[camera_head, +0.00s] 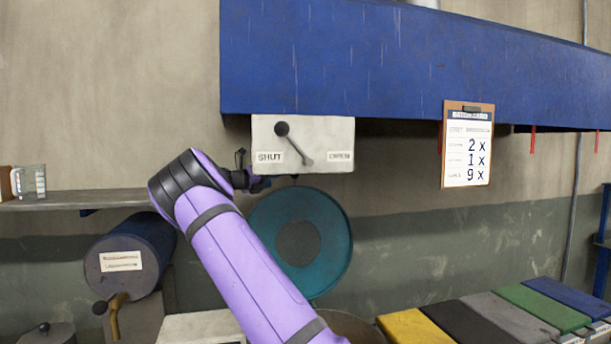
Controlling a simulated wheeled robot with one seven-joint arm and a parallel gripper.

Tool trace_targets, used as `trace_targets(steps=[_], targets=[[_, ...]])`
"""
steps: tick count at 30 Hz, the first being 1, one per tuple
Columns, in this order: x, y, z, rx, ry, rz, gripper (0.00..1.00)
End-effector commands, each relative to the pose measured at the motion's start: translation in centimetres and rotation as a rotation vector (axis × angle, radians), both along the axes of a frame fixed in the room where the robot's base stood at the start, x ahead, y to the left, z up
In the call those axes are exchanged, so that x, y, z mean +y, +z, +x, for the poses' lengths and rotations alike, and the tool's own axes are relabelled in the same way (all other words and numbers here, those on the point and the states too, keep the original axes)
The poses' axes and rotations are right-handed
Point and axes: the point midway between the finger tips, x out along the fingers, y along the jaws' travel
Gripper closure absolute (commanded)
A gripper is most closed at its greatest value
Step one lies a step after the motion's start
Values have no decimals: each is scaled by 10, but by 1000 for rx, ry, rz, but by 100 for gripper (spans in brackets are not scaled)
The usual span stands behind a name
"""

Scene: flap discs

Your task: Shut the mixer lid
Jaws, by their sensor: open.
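A round teal lid (337,240) with a grey centre stands raised, its face toward me. Below it, the rim of a round vessel (352,325), likely the mixer, is partly hidden behind my purple arm. A pale box (335,130) above the lid is marked SHUT at left and OPEN at right. Its lever (294,145) leans up to the left, its dark knob above the SHUT side. My gripper (262,183) is dark and small, just below the box's left end and by the lid's upper left edge. It is open; whether it touches anything is unclear.
A big blue beam (420,60) overhangs the box. A batch card (467,145) hangs at right. A blue drum (130,255) with a brass tap lies at left under a shelf (90,198). Coloured blocks (480,318) fill the lower right.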

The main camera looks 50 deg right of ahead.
Motion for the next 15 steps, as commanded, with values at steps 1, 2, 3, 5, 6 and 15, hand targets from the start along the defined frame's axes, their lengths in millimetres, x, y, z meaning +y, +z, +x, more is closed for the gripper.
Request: trace_targets(steps=[1,2,3,5,6,15], targets=[[1,0,3,15,3,-11,41],[0,1,4,20,2,-15,41],[-2,1,4,26,3,-18,41],[-6,1,4,29,2,-20,41],[-11,1,3,29,1,-20,41],[-63,1,-5,26,0,-19,41]])
